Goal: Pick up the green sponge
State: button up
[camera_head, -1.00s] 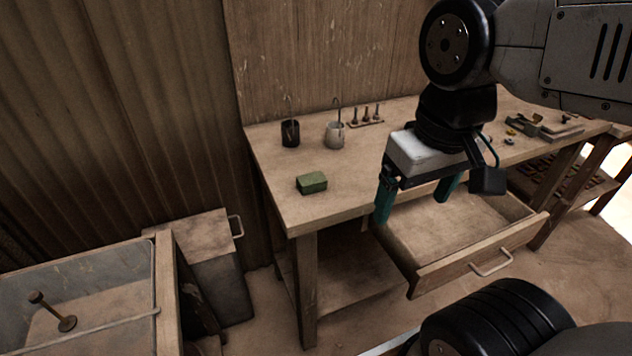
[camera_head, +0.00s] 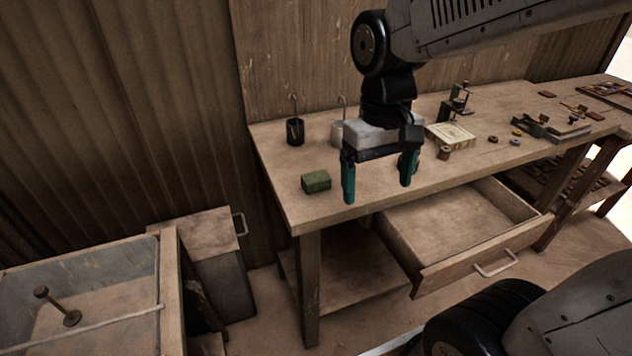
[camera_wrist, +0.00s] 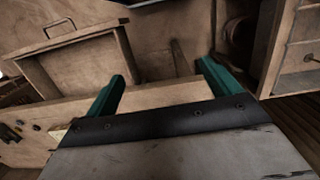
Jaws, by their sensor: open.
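The green sponge (camera_head: 316,181) is a small block lying on the left front part of the wooden workbench (camera_head: 285,170). My gripper (camera_head: 378,190) is open and empty, its teal fingers pointing down, to the right of the sponge and apart from it. In the wrist view my gripper's two fingers (camera_wrist: 160,82) are spread, with nothing between them. I cannot make out the sponge in the wrist view.
An open, empty drawer (camera_head: 470,262) juts from the bench front and also shows in the wrist view (camera_wrist: 75,62). A stamped tile (camera_head: 451,134) and small tools lie to the right.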

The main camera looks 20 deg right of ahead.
jog(key=w+a+f, duration=0.1)
jog(key=w+f, duration=0.3)
jog(key=w, duration=0.4)
jog(key=w+a+f, duration=0.1)
jog(key=w+f, duration=0.3)
jog(key=w, duration=0.4)
jog(key=t, duration=0.1)
send_over(316, 176)
jog(key=shift+a, duration=0.15)
notch_tip(316, 176, down, 8)
jog(key=shift+r, duration=0.25)
jog(key=c, duration=1.1)
jog(key=shift+r, duration=0.15)
jog(key=shift+r, duration=0.25)
notch_tip(316, 176, up, 3)
jog(key=shift+r, duration=0.1)
jog(key=s, duration=1)
jog(key=s+r, duration=0.1)
jog(key=s, duration=0.5)
jog(key=shift+s, duration=0.1)
